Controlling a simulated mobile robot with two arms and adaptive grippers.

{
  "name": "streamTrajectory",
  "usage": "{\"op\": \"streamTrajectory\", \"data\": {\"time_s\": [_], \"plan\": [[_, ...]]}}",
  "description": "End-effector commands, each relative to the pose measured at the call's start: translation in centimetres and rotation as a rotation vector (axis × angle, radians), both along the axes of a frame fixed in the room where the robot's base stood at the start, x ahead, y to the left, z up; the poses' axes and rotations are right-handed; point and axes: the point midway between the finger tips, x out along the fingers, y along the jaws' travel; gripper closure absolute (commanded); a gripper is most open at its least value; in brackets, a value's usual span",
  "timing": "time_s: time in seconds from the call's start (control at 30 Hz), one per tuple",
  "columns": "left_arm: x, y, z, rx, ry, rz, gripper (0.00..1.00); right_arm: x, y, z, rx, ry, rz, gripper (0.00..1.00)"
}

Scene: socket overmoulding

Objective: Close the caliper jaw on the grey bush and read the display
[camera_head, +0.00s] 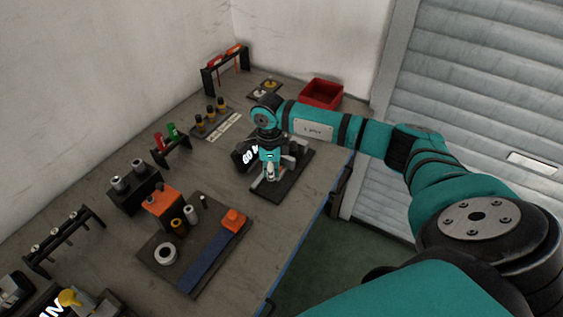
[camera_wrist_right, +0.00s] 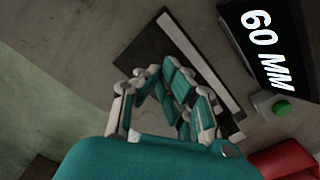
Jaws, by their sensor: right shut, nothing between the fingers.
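The caliper's dark base plate (camera_head: 291,178) lies near the table's right edge, with its black display (camera_head: 247,155) behind it. In the right wrist view the display (camera_wrist_right: 262,45) reads "60 MM", and a pale rail (camera_wrist_right: 200,62) runs along the dark plate. My right gripper (camera_head: 270,176) points down over the plate. In the wrist view its fingers (camera_wrist_right: 160,72) are together and empty. I cannot make out a bush at the caliper; the gripper covers part of it, and contact with the jaw is unclear. My left gripper is not in view.
A green button (camera_wrist_right: 282,108) sits beside the display. A red bin (camera_head: 321,94) stands beyond the caliper. A dark tray (camera_head: 152,238) with a ring and small cylinders lies nearer. Racks with coloured tools line the wall side. Bare tabletop lies between the tray and caliper.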

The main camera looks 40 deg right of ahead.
Motion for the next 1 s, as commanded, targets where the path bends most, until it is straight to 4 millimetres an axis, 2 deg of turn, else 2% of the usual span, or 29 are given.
{"op": "streamTrajectory", "data": {"time_s": [0.5, 1.0], "plan": [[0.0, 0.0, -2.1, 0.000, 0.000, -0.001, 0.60, 0.0, 0.0, -2.3, -0.001, 0.001, -0.001, 1.00], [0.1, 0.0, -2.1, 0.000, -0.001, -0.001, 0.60, 0.0, 0.0, -2.3, 0.000, 0.000, -0.001, 1.00]]}}
